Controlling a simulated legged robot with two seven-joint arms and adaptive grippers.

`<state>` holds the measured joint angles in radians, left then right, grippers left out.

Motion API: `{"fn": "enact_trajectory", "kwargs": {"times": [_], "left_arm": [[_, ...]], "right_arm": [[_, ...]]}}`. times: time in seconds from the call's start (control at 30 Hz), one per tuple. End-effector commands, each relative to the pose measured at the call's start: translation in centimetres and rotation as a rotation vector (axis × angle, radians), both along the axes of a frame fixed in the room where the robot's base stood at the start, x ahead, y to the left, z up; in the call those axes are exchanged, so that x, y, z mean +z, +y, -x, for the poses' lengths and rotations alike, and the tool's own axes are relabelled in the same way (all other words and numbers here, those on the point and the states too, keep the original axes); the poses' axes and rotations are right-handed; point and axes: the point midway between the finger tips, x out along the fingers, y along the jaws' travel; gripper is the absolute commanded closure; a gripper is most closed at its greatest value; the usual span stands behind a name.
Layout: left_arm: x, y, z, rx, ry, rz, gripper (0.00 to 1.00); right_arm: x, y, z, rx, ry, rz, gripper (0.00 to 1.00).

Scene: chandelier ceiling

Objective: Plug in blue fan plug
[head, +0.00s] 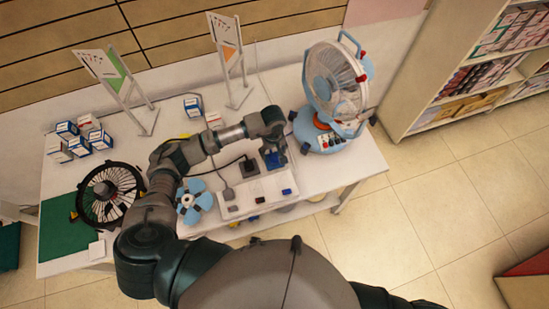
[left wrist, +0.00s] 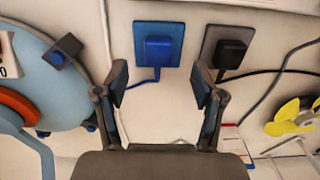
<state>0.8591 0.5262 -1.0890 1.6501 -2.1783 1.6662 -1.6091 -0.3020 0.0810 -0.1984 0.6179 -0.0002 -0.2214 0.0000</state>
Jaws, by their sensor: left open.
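The blue plug (left wrist: 158,49) stands on a square blue socket plate (left wrist: 142,29) in the left wrist view. I cannot tell how deep it sits. A blue cable (left wrist: 140,82) runs from it to the left. My left gripper (left wrist: 159,84) is open and empty, with its fingers spread to either side just short of the plug, not touching it. In the head view the left gripper (head: 273,146) hangs over the blue plate and partly hides it. The blue fan (head: 336,90) stands upright at the table's right end. My right gripper is not in view.
A black plug (left wrist: 229,53) on a dark plate is right beside the blue one. A black fan (head: 110,194), a small blue fan (head: 194,201) and a white tray (head: 258,195) lie on the table (head: 348,165). White-blue boxes and sign stands are behind.

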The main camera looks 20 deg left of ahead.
Motion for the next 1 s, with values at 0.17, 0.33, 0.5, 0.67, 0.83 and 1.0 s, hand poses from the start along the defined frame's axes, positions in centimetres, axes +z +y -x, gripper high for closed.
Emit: {"fn": "enact_trajectory", "kwargs": {"times": [0.17, 0.33, 0.5, 0.67, 0.83, 1.0], "left_arm": [[-0.2, 0.0, 0.0, 0.001, -0.001, -0.001, 0.31], [-0.2, 0.0, 0.0, 0.001, 0.001, -0.001, 0.31], [-2.1, -0.2, -0.4, 0.003, 0.003, -0.001, 0.31], [-4.5, -0.2, -0.6, 0.003, 0.003, -0.001, 0.31], [-5.3, -0.2, -0.7, 0.001, -0.001, -0.001, 0.31], [-5.3, -0.2, -0.7, 0.001, -0.001, -0.001, 0.31]], "right_arm": [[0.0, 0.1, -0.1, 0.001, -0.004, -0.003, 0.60], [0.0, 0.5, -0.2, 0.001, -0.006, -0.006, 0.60], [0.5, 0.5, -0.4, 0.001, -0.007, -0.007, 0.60], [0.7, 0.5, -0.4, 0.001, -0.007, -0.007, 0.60], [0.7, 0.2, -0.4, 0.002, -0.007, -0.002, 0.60], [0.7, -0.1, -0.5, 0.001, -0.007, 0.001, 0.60]]}}
